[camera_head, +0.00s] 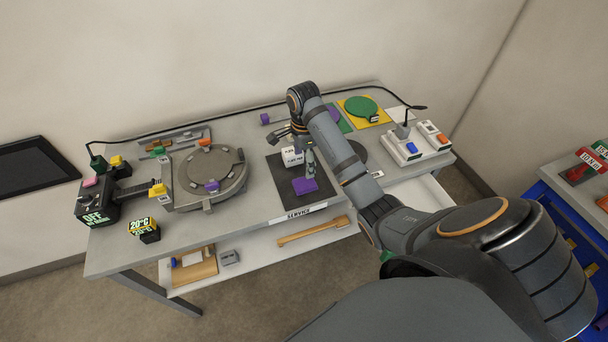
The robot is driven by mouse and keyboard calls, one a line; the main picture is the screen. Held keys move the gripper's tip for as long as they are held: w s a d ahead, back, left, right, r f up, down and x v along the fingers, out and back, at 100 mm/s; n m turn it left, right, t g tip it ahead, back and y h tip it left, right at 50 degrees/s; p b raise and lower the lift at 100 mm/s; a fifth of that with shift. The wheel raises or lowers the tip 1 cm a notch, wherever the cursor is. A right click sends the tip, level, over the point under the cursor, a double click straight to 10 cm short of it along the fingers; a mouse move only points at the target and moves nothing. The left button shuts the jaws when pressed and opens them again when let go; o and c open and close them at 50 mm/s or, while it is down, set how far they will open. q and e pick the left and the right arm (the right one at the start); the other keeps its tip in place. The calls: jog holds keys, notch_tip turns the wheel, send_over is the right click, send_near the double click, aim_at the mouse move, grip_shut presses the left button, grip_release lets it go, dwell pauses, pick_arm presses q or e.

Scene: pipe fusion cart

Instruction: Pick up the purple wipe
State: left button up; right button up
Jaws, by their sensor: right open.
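The purple wipe (304,187) lies on the dark service mat (284,202) near the front of the cart top. My right gripper (308,163) points down over the mat, just behind and above the wipe. It is open, and I cannot tell whether a fingertip touches the wipe. A white labelled block (291,157) stands close to the gripper, on its left. My right arm hides part of the mat's right side. My left gripper is not in view.
A round grey clamp fixture (207,172) stands left of the mat. A black OFF display unit (98,205) and a 20°C block (143,230) are further left. A white switch panel (416,146) is at the right. A blue cabinet (566,206) stands far right.

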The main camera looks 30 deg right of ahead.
jog(key=b, duration=0.4)
send_over(305, 183)
jog(key=f, duration=0.5)
jog(key=shift+a+f, duration=0.1)
jog(key=shift+a, duration=0.15)
notch_tip(305, 183, down, 5)
jog(key=b, duration=0.5)
jog(key=shift+d+f, duration=0.1)
jog(key=shift+d, duration=0.05)
jog(key=shift+r, duration=0.2)
jog(key=c, duration=0.9)
